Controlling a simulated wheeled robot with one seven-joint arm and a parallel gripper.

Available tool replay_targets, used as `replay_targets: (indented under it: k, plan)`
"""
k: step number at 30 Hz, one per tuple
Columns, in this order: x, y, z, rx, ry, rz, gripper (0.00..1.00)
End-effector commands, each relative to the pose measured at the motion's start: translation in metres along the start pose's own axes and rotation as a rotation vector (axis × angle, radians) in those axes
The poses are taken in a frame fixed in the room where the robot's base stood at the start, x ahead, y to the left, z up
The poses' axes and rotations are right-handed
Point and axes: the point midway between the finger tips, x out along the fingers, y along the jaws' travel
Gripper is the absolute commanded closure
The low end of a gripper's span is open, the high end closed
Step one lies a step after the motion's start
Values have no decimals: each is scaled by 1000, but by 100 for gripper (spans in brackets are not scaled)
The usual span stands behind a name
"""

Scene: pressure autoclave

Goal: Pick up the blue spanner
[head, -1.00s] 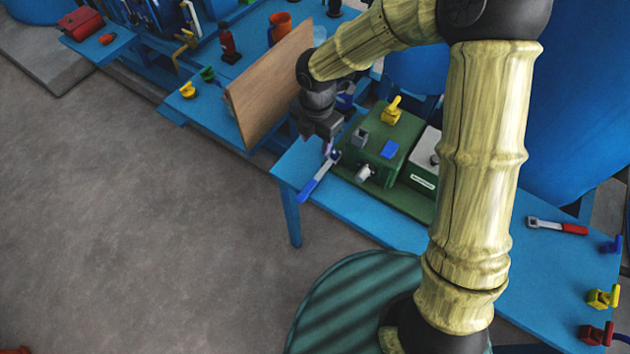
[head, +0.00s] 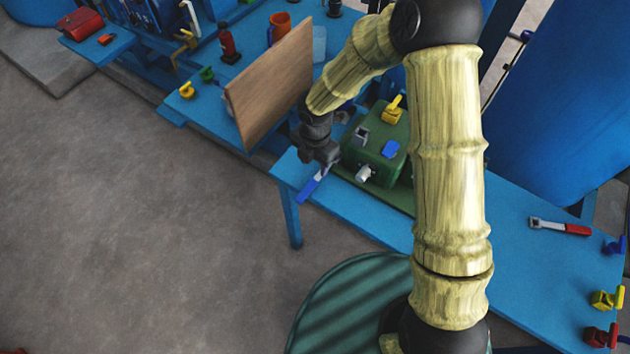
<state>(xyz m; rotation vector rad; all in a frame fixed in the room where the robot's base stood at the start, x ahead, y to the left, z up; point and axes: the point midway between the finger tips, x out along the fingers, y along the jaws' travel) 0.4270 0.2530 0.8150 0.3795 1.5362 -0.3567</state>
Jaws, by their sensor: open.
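The blue spanner (head: 311,187) lies on the blue table (head: 453,219) near its left end, with its blue handle toward the front edge. My gripper (head: 325,165) is open, pointing down right over the spanner's metal head, which it now hides. I cannot tell whether the fingers are around the spanner or still just above it.
A green box (head: 376,158) with a yellow lever (head: 393,109) stands just right of my gripper. A wooden board (head: 270,88) stands upright to the left. A red-handled spanner (head: 560,227) and several coloured valves lie at the table's right end.

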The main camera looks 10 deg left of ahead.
Motion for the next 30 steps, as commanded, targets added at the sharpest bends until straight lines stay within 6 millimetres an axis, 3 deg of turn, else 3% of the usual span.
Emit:
replay_targets:
  k: [5,17,27,30]
  plan:
    - [22,0,0,0,0,-1,53]
    - [27,0,-1,-1,0,-1,53]
    - [71,-3,-8,-2,0,-2,53]
    - [75,-2,-8,-1,-1,0,53]
